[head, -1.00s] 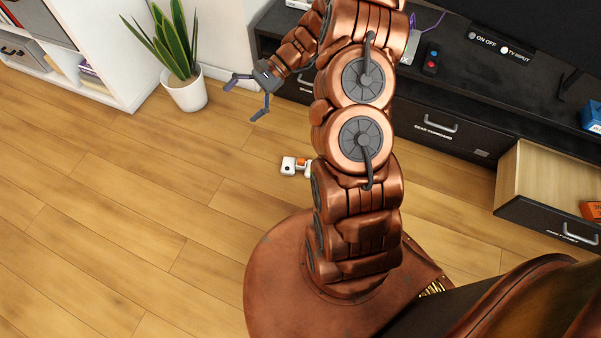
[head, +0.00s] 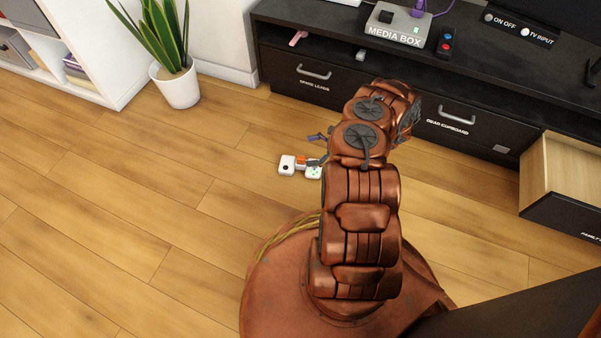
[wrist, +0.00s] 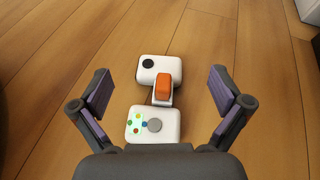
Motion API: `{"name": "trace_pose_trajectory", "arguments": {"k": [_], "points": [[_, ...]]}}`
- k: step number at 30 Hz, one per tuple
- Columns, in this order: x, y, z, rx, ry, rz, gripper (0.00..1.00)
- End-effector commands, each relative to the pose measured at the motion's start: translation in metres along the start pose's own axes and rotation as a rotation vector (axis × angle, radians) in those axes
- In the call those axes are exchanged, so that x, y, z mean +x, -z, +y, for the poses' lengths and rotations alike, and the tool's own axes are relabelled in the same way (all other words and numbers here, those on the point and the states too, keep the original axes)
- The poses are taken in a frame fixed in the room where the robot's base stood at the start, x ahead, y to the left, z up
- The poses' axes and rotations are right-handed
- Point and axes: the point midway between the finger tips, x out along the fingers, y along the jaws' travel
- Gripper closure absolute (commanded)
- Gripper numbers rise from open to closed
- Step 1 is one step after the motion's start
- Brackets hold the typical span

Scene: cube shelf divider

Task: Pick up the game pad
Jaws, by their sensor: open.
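The game pad (head: 287,165) lies on the wooden floor just left of my arm. It has two white end blocks joined by a bar with an orange part. In the wrist view the game pad (wrist: 158,70) lies between and ahead of my open fingers, with the near block showing a grey stick and coloured buttons. My gripper (wrist: 160,95) is open and empty, above the pad, with a finger on each side and apart from it. In the head view my gripper (head: 315,149) is partly hidden by my arm and its fingers overlap the pad's right part.
A black TV cabinet (head: 300,60) with drawers stands behind, bearing a media box (head: 397,27) and a remote (head: 446,42). One drawer (head: 558,185) is pulled out at the right. A potted plant (head: 178,88) stands at the back left. The floor at left is clear.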

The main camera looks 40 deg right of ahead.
Motion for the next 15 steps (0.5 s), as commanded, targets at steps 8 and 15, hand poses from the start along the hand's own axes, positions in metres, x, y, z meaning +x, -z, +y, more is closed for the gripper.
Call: {"name": "trace_pose_trajectory", "arguments": {"k": [8,15], "points": [[-0.012,0.074,0.011,0.079,0.074,0.027,0.00],[0.004,0.078,0.010,0.085,0.081,0.025,0.00]]}}
